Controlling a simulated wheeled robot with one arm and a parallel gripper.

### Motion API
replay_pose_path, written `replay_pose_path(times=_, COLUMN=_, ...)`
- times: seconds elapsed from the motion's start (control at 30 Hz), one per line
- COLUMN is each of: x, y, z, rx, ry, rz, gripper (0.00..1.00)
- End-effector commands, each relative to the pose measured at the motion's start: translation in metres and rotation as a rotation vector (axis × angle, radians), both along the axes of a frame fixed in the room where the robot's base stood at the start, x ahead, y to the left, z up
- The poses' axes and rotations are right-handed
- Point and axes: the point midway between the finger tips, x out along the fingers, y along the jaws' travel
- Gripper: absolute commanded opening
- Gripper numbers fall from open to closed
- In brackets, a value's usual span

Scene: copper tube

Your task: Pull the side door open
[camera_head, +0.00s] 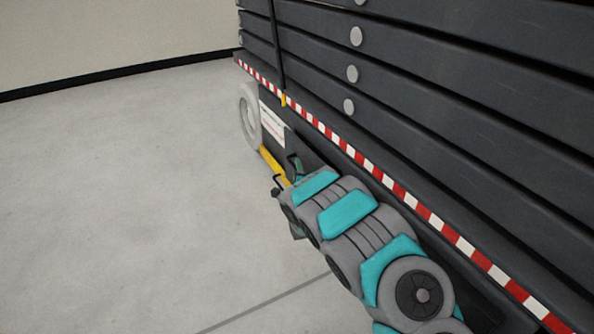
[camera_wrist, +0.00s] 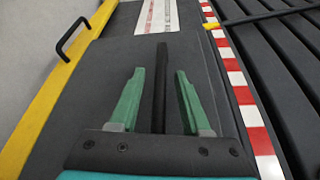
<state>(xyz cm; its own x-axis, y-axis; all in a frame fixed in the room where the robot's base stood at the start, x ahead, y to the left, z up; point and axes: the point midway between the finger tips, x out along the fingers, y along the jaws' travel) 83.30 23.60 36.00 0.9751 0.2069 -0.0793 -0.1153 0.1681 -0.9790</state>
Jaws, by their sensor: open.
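The side of the dark lift machine fills the right of the head view, with a dark grey side panel (camera_wrist: 115,60) that appears to be the side door. A yellow edge strip (camera_wrist: 40,105) runs along its left side in the wrist view. A black looped handle (camera_wrist: 72,36) stands up from near that strip, ahead and left of my gripper (camera_wrist: 159,72). My gripper's green fingers are apart and do not touch this handle. A dark bar (camera_wrist: 160,90) shows between them; I cannot tell whether it is another handle. In the head view, my arm hides much of the panel.
A red and white striped edge (camera_head: 385,180) runs above the panel, under stacked dark beams (camera_head: 430,100). A grey wheel (camera_head: 249,115) is at the machine's far end. The concrete floor (camera_head: 120,200) to the left is clear.

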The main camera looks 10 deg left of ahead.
Motion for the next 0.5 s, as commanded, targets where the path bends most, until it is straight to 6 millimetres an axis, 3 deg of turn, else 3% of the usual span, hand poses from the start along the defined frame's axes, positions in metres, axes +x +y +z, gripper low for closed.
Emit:
replay_pose_path(times=0.2, x=0.0001, y=-0.0003, z=-0.0001, rx=0.0, ry=0.0, rz=-0.001, gripper=0.47)
replay_pose_path(times=0.5, x=0.0, y=-0.0003, z=0.0, rx=0.0, ry=0.001, rz=-0.001, gripper=0.14)
